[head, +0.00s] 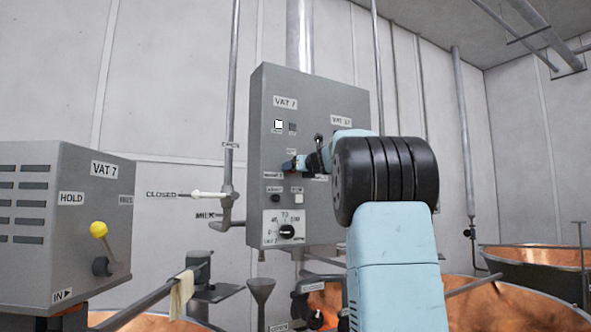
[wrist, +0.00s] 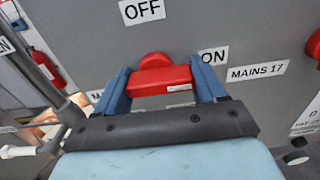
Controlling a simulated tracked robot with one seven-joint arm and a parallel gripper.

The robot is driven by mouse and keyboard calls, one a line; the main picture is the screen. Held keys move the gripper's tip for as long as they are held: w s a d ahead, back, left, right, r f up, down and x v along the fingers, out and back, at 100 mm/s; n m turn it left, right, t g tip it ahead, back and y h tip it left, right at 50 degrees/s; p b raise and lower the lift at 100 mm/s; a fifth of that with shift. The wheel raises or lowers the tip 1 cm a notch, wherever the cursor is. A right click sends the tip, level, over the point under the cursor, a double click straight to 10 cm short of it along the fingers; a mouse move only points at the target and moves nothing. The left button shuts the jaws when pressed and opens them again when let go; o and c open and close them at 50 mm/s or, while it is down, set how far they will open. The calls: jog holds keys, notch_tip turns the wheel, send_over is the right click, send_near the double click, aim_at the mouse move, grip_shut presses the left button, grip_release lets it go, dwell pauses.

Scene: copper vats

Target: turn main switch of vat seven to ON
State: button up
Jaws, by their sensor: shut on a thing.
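The grey control cabinet (head: 262,95) carries a VAT 7 label on its left and a VAT 17 label on its right. In the wrist view, the red main switch handle (wrist: 180,83) lies roughly level between the two blue fingers of my gripper (wrist: 162,74), which is shut on it. The OFF label (wrist: 142,11) is above the handle and the ON label (wrist: 214,56) is to its right. A label at lower left is mostly hidden by my gripper. In the head view, my gripper (head: 293,165) is at the cabinet's left half, and the handle is mostly hidden.
The MAINS 17 label (wrist: 257,72) and part of another red switch (wrist: 315,44) are to the right. A dial (head: 287,232) sits below. A white-handled valve (head: 208,194) and pipe stand left of the cabinet. A grey box (head: 60,225) with a yellow-knobbed lever is farther left.

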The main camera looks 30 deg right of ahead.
jog(key=shift+w+f, duration=0.15)
jog(key=shift+f, duration=0.25)
jog(key=o, duration=0.8)
jog(key=shift+o, duration=1.2)
jog(key=shift+r, duration=0.2)
jog(key=s, duration=1.4)
jog(key=shift+d, duration=0.25)
